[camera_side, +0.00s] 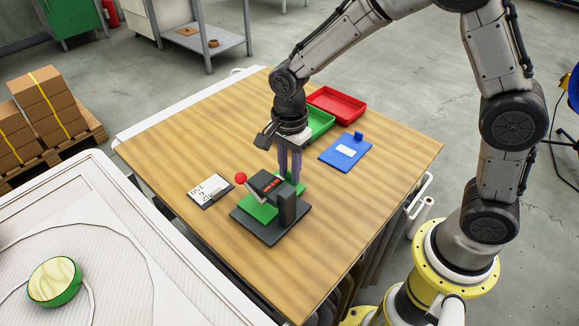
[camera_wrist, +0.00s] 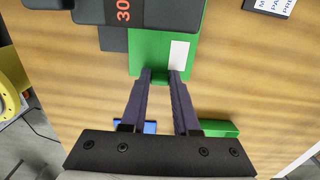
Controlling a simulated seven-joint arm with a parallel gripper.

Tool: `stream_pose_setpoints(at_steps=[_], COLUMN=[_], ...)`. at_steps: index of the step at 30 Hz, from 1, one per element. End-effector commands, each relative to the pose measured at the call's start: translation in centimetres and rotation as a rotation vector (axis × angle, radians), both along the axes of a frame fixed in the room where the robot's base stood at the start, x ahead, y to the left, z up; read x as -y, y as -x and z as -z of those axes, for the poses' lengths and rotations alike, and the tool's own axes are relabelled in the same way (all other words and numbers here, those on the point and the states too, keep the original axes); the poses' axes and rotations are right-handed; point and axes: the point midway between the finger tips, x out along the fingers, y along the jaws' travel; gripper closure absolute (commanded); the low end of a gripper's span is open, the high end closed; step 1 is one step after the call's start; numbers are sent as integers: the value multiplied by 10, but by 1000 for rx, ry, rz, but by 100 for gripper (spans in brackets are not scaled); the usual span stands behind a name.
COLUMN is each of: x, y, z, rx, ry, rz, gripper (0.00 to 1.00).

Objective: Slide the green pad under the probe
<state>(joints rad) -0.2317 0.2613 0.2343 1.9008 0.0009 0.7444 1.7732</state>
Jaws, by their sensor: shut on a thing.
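The gantry is a dark device with a flat base (camera_side: 270,238), a post and an overhanging head (camera_side: 265,183) with red digits. A lever with a red ball (camera_side: 241,178) sticks out of it. The green pad (camera_side: 261,211) lies on the base and shows on both sides of the head, so part of it is beneath. The probe tip is hidden.
A blue pad with a tab (camera_side: 345,151) lies to the right. A green tray (camera_side: 320,123) and a red tray (camera_side: 337,104) stand behind. A printed card (camera_side: 208,190) lies left of the gantry. The wooden table (camera_side: 330,225) is clear at the front right.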

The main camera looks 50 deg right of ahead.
Motion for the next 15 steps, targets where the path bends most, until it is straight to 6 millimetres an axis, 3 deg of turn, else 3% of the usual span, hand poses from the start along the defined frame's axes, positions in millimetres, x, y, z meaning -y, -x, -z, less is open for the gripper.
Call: stream_pose_setpoints(at_steps=[10,11,15], x=[0,0,0], y=[0,0,0], z=[1,1,1], rx=[-1,-1,-1], ry=[0,0,0], rz=[0,0,0], gripper=[100,66,40])
